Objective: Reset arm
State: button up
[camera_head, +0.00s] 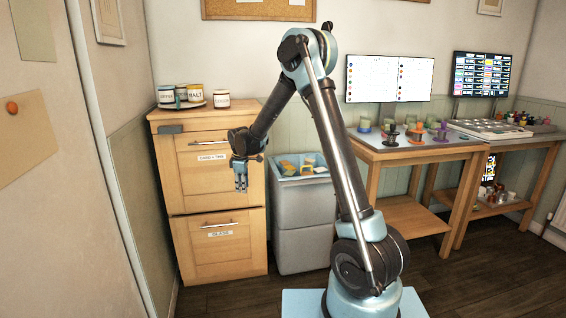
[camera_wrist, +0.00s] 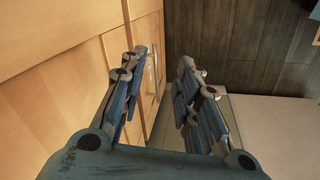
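My gripper (camera_head: 241,183) hangs pointing down in front of the wooden drawer cabinet (camera_head: 223,245), near its right edge, in the head view. In the wrist view its two blue-padded fingers (camera_wrist: 163,88) stand apart with nothing between them. The arm is bent, with its elbow raised high. The cabinet's upper drawer bears a "CARDS + TINS"-like label that is hard to read, and the lower one reads "GLASS". Both drawers look shut.
Several labelled jars (camera_head: 195,90) stand on top of the cabinet, some on a tray. A grey bin (camera_head: 302,225) with colourful items stands right of it. Wooden tables (camera_head: 425,152) with screens above are at the right. Dark floor (camera_head: 500,265) is clear in front.

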jog(key=s+d+r+m, duration=0.3)
jog(key=s+d+r, duration=0.2)
jog(key=d, duration=0.3)
jog(key=s+d+r+m, duration=0.2)
jog(key=s+d+r, duration=0.3)
jog(key=d, duration=0.4)
jog(key=s+d+r+m, duration=0.35)
jog(key=s+d, duration=0.25)
jog(key=d, duration=0.2)
jog(key=s+d+f+m, duration=0.2)
jog(key=s+d+m, duration=0.1)
jog(key=s, duration=0.5)
jog(key=s+d+f+m, duration=0.2)
jog(key=s+d, duration=0.4)
jog(key=s, duration=0.3)
jog(key=s+d+f+m, duration=0.3)
jog(key=s+d, duration=0.2)
jog(key=s, duration=0.4)
jog(key=shift+f+m, duration=0.2)
jog(key=shift+m, duration=0.15)
jog(key=shift+w+f, duration=0.2)
jog(key=shift+w, duration=0.3)
